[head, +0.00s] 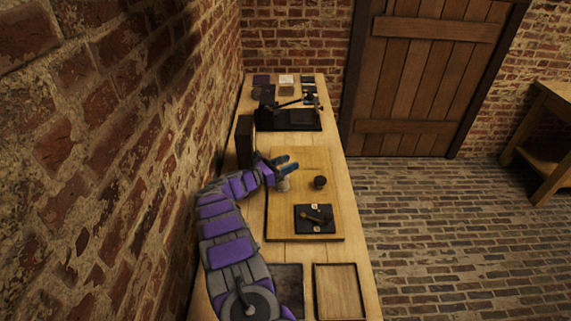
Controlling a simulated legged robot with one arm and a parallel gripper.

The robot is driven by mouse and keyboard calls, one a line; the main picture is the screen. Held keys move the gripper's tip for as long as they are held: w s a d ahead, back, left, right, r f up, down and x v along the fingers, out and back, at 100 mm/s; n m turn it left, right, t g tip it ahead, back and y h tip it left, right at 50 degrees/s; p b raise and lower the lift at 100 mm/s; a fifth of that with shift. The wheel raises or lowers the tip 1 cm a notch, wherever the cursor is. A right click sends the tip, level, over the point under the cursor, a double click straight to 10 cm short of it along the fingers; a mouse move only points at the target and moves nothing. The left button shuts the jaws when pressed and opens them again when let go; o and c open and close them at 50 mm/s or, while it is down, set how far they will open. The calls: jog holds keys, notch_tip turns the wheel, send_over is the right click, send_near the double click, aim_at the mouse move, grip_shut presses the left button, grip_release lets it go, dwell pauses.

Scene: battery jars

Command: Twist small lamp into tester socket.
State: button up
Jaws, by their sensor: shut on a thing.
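My gripper (286,165) is over the far left part of a wooden board, its fingers pointing right. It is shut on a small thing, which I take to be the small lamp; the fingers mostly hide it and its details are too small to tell. A small pale round thing (284,185) shows just below the fingers; I cannot tell whether it touches them. The black square unit with pale tabs and a brownish part on top, apparently the tester (301,226), lies on the near part of the board, apart from my gripper. Its socket is not clear.
The wooden board (310,160) lies on a long bench. A small dark round thing (320,182) stands right of my gripper. A dark upright block (245,140) stands at left. A black apparatus (290,120) is behind. Two shallow trays, one at right (341,265), are in front.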

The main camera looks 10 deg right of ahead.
jog(key=o, duration=1.2)
jog(key=shift+o, duration=0.2)
jog(key=shift+r+p, duration=0.1)
jog(key=shift+p, duration=0.2)
jog(key=shift+r+n+t+y+p, duration=0.1)
jog(key=shift+n+t+y+p, duration=0.2)
jog(key=shift+n+t+p, duration=0.3)
jog(key=shift+w+a+n+t+y+p, duration=0.15)
jog(key=shift+n+t+y+p, duration=0.25)
jog(key=shift+t+p, duration=0.5)
jog(key=n+t+y+p, duration=0.1)
jog(key=t+p, duration=0.1)
jog(key=p, duration=0.1)
jog(key=shift+n+p, duration=0.35)
jog(key=shift+n, duration=0.05)
jog(key=shift+w+a+n+t+y+p, duration=0.15)
jog(key=shift+n+t+y+p, duration=0.35)
jog(key=shift+p, duration=0.4)
jog(key=shift+t+y+p, duration=0.3)
jog(key=shift+y+p, duration=0.1)
jog(key=shift+p, duration=0.2)
jog(key=shift+w+n+t+y+p, duration=0.1)
jog(key=shift+n+t+y+p, duration=0.35)
jog(key=shift+n+p, duration=0.2)
